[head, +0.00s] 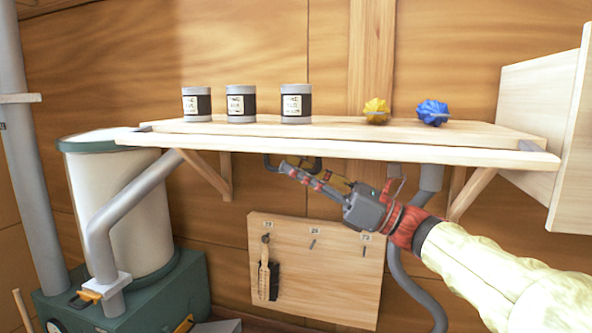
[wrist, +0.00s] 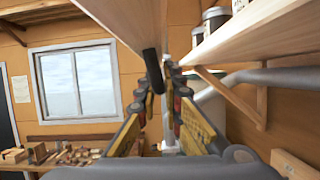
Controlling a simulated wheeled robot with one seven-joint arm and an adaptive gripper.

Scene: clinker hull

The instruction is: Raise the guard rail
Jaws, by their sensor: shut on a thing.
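The guard rail (head: 350,150) is a long pale wooden board along the front of the shelf (head: 330,128). It lies low, and the jars and ornaments behind it stand clear above it. A dark handle (head: 268,163) hangs under the rail left of its middle. My gripper (head: 287,170) reaches in from the right below the rail and is shut on the handle. In the wrist view, the dark handle (wrist: 150,88) shows at my fingertips (wrist: 162,80), beneath the pale board (wrist: 120,18). The fingers partly hide the handle.
Several jars (head: 241,104), a yellow ornament (head: 376,111) and a blue one (head: 432,113) stand on the shelf. A pegboard with a brush (head: 340,270) hangs below. A wooden bracket (head: 212,175) and grey pipes are near the shelf's underside. A cabinet (head: 545,130) is at right.

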